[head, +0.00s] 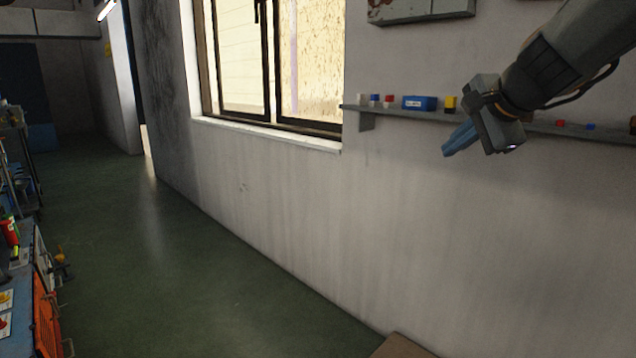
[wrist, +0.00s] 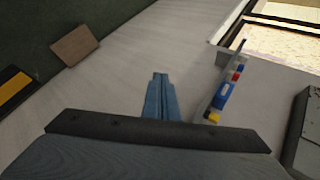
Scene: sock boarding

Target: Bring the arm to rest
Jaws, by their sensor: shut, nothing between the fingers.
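My gripper (head: 449,149) is at the upper right of the head view, raised in front of the pale wall, with its blue fingers pointing left and down. In the wrist view my gripper (wrist: 160,77) shows its two blue fingers close together, with nothing held between them. The arm reaches in from the upper right corner of the head view and hides part of the wall shelf.
A wall shelf (head: 390,112) with a blue box (head: 419,103) and small coloured items runs behind the gripper. A window (head: 270,60) is to its left. A cluttered blue bench (head: 22,300) stands at far left. The green floor (head: 180,270) between is clear.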

